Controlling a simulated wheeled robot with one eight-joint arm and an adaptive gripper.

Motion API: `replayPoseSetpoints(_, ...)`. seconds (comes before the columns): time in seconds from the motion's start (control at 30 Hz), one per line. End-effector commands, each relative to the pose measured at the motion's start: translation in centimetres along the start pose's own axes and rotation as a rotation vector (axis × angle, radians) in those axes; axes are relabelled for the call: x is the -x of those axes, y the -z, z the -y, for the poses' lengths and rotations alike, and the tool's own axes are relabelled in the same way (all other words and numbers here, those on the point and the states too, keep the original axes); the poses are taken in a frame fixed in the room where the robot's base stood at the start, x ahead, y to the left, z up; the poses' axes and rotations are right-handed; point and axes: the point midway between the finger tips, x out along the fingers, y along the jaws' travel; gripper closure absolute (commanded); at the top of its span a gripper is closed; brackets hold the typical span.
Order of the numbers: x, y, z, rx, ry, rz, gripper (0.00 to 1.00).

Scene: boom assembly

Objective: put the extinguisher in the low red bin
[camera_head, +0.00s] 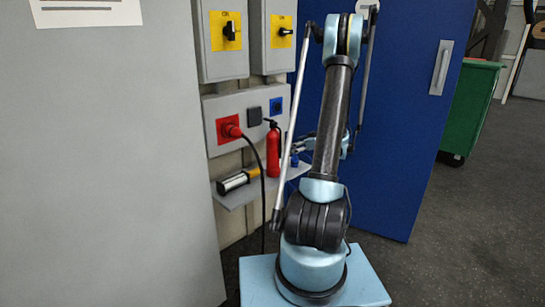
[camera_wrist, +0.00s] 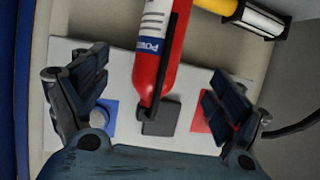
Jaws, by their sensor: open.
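The red extinguisher (camera_head: 273,150) stands upright on a small grey shelf (camera_head: 262,187) in the head view, under the switch boxes. In the wrist view the extinguisher (camera_wrist: 157,45) appears upside down, with its dark handle end toward my gripper. My gripper (camera_wrist: 158,78) is open, with one finger on either side of the extinguisher and clear gaps to it. In the head view my gripper is mostly hidden behind my arm, just right of the extinguisher. The low red bin is in neither view.
A yellow and black lamp (camera_head: 237,181) lies on the shelf, left of the extinguisher. A red plug (camera_head: 230,130) with a hanging cable is in the socket panel behind. A blue cabinet (camera_head: 395,140) stands at the right, with a green wheeled bin (camera_head: 470,110) beyond it.

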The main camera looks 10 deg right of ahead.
Motion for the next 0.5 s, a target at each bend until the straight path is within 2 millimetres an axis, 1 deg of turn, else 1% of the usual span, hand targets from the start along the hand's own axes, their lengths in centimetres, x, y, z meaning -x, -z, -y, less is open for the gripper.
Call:
replayPoseSetpoints(0.03, -1.0, 0.0, 0.1, 0.002, 0.002, 0.000, 0.11)
replayPoseSetpoints(0.3, -5.8, 0.0, 0.1, 0.001, 0.002, 0.001, 0.11)
replayPoseSetpoints(0.5, -8.3, 0.0, 0.1, 0.000, 0.001, 0.000, 0.11)
